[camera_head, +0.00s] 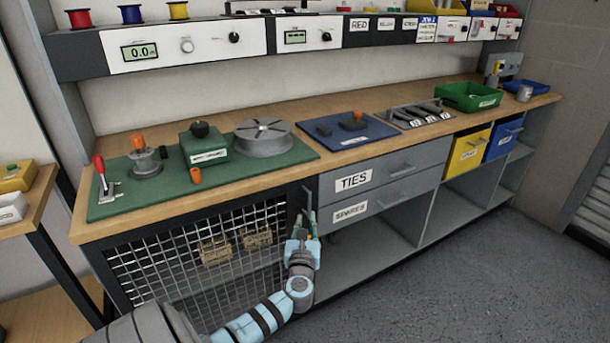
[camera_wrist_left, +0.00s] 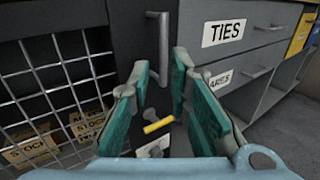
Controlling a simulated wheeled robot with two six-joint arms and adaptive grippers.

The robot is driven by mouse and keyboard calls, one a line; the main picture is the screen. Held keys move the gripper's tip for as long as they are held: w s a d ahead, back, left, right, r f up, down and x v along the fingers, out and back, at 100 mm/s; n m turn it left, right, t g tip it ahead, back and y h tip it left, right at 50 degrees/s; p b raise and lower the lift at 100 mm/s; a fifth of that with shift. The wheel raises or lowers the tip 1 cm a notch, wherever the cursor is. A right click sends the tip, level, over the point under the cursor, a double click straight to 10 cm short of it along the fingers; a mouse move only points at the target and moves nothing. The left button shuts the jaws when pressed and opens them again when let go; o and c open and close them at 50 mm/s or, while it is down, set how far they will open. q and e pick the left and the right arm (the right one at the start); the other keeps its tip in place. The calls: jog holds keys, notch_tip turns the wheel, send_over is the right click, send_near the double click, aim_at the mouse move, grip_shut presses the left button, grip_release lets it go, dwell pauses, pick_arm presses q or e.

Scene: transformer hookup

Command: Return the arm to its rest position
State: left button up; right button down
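My left arm (camera_head: 255,318) reaches from the bottom left of the head view up to the front of the workbench. My left gripper (camera_head: 309,222) is at the dark panel beside the mesh door, left of the drawers. In the left wrist view the gripper (camera_wrist_left: 161,66) has its green-padded fingers apart, with nothing held between them. A grey vertical door handle (camera_wrist_left: 160,45) stands beyond the fingertips; contact cannot be judged. A yellow piece (camera_wrist_left: 158,125) shows lower down between the fingers. My right gripper is not in view.
The mesh door (camera_head: 195,255) is shut, with stock boxes behind it. Drawers labelled TIES (camera_head: 352,180) and SPARES are closed to the right. The bench top holds a green panel (camera_head: 115,200) and a blue mat (camera_head: 365,132). The floor (camera_head: 470,290) in front is clear.

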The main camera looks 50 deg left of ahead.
pick_arm(q)
jog(key=v, duration=0.2)
jog(key=shift+s+d, duration=0.25)
dwell(0.3)
